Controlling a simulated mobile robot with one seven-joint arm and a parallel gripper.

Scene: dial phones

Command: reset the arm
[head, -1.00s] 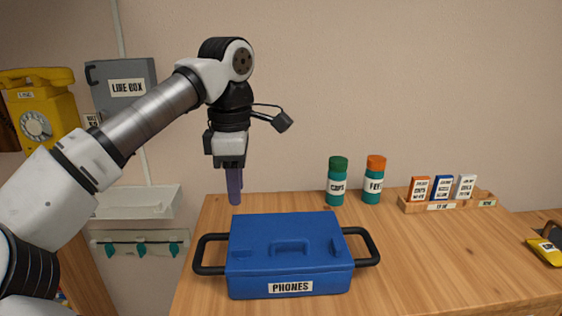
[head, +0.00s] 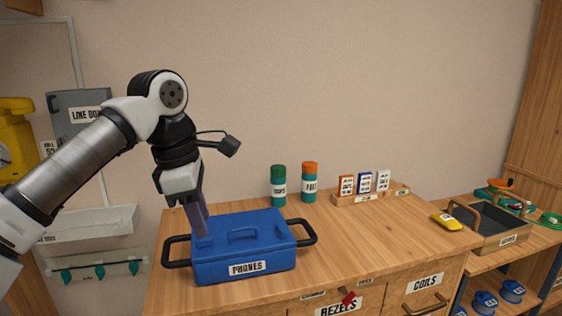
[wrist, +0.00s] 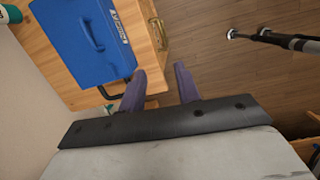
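My gripper (head: 199,218) hangs from my bent arm in the head view, fingers pointing down. In that view its fingertips overlap the left part of the lid of a blue case (head: 270,230) labelled PHONES. In the wrist view my gripper (wrist: 158,88) has its two purple fingers spread apart with nothing between them. The gap lies over the floor and a counter edge. The blue case (wrist: 82,40) is to the upper left there, with its black side handle near the left finger. I cannot tell whether a finger touches the handle.
The case stands on a wooden counter (head: 365,240) with drawers labelled BEZELS and COILS. A green-capped bottle (head: 278,186), an orange-capped bottle (head: 309,184) and a rack of small boxes (head: 370,195) stand behind. A yellow item (head: 447,221) and an open tray (head: 500,235) are right.

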